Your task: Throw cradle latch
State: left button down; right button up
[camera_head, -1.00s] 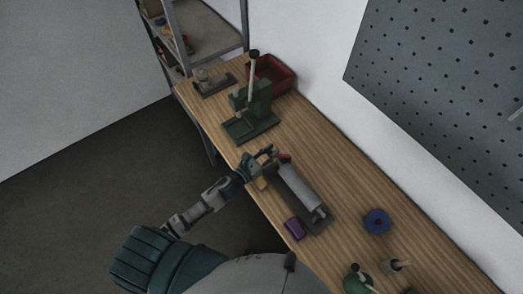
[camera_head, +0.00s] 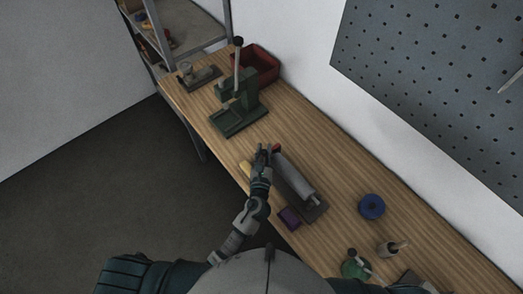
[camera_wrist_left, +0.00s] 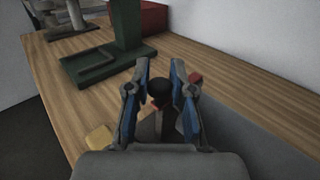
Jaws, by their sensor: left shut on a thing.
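The cradle (camera_head: 318,209) is a dark base on the bench with a grey cylinder (camera_head: 296,178) lying in it. My left gripper (camera_head: 265,149) is at the cradle's far left end, beside a small red part (camera_head: 276,148). In the left wrist view the gripper (camera_wrist_left: 160,70) has its fingers on either side of a dark-knobbed latch lever (camera_wrist_left: 160,88). It is shut on this lever, whose lower part is largely hidden by the fingers and wrist. The red part also shows just right of the fingers (camera_wrist_left: 195,77). My right gripper is not in view.
A green press (camera_head: 240,112) and a red bin (camera_head: 262,62) stand farther back on the bench. A yellow block (camera_head: 246,170) and a purple block (camera_head: 289,217) lie near the front edge. A blue ring (camera_head: 371,206) lies right of the cradle.

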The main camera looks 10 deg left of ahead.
pick_arm(q)
jog(key=shift+s+f, duration=0.1)
jog(key=shift+f, duration=0.2)
jog(key=c, duration=1.3)
grip_release()
jog(key=shift+o, duration=1.3)
jog(key=shift+d+r, duration=0.1)
jog(key=shift+r, duration=0.05)
jog(key=s, duration=1.2)
jog(key=shift+d, duration=0.15)
